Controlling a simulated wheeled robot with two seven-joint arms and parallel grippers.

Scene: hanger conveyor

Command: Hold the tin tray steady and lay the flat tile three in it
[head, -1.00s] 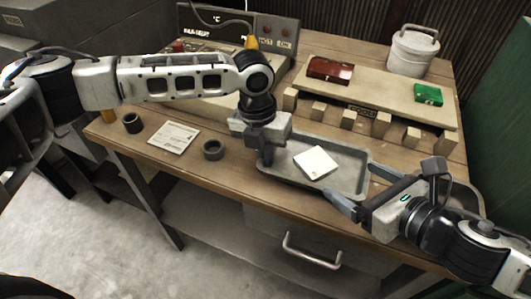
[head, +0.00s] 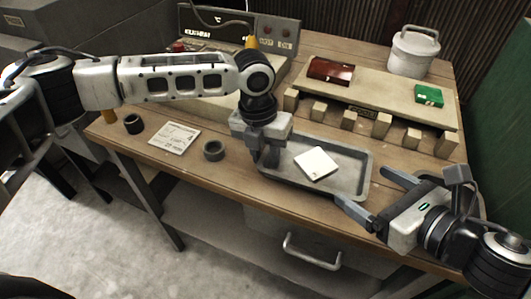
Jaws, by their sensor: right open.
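The tin tray (head: 350,187) is a grey shallow tray lying on the workbench. A flat white tile (head: 316,163) lies flat inside it, left of the middle, with a small dark mark near its lower edge. My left gripper (head: 266,160) points down at the tray's left end and appears shut on its rim, hiding part of that wall. My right gripper (head: 366,190) is open and empty by the tray's right end, its fingers spread towards the tray and apart from the tile.
A raised shelf on wooden blocks (head: 375,98) stands behind the tray, bearing a red-brown box (head: 331,70) and a green box (head: 429,95). A lidded white pot (head: 412,53) stands behind. A paper card (head: 174,137) and two dark cups (head: 214,150) (head: 133,124) are at left.

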